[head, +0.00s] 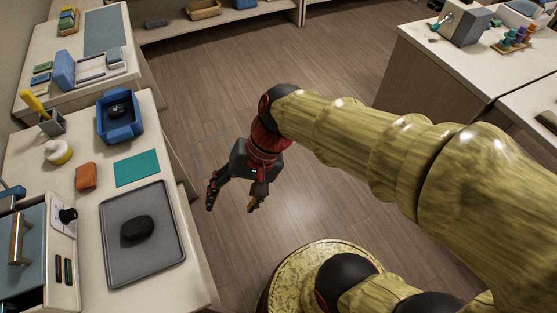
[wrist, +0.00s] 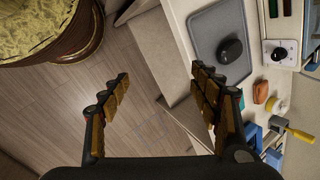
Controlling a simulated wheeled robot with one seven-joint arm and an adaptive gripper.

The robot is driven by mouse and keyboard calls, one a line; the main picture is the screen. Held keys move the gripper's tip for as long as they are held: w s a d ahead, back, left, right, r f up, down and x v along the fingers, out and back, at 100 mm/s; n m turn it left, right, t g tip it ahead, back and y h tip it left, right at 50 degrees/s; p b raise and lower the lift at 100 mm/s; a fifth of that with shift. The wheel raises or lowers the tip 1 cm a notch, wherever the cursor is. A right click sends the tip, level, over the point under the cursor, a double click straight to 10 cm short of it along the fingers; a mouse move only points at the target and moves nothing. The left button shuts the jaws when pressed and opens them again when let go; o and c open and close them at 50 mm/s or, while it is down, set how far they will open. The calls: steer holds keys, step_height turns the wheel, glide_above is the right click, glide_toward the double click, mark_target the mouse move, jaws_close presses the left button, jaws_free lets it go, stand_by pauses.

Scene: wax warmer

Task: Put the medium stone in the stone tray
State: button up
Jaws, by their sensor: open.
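A dark oval stone (head: 138,228) lies on a flat grey tray (head: 166,262) on the left counter. A smaller dark stone (head: 118,110) sits in a blue open box (head: 121,133) farther back. I cannot tell by size alone which is the medium stone. My gripper (head: 232,207) is open and empty, over the floor to the right of the counter, apart from both stones. In the wrist view the open fingers (wrist: 160,75) frame floor and the counter's side; the grey tray (wrist: 207,36) and its stone (wrist: 230,50) show beyond the right finger.
A teal mat (head: 137,168), an orange-brown block (head: 86,177), a white and yellow jar (head: 57,151) and a holder with a yellow-handled tool (head: 50,122) stand on the counter. A machine with a black knob (head: 67,215) stands left of the tray. The floor (head: 200,80) is clear.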

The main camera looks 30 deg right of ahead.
steer(key=d+r+n+t+h, duration=0.4)
steer(key=d+r, duration=0.3)
steer(key=d, duration=0.4)
steer(key=shift+s+d+r+n+t+h, duration=0.2)
steer(key=shift+s+r+n+t+h, duration=0.2)
steer(key=shift+n+h, duration=0.3)
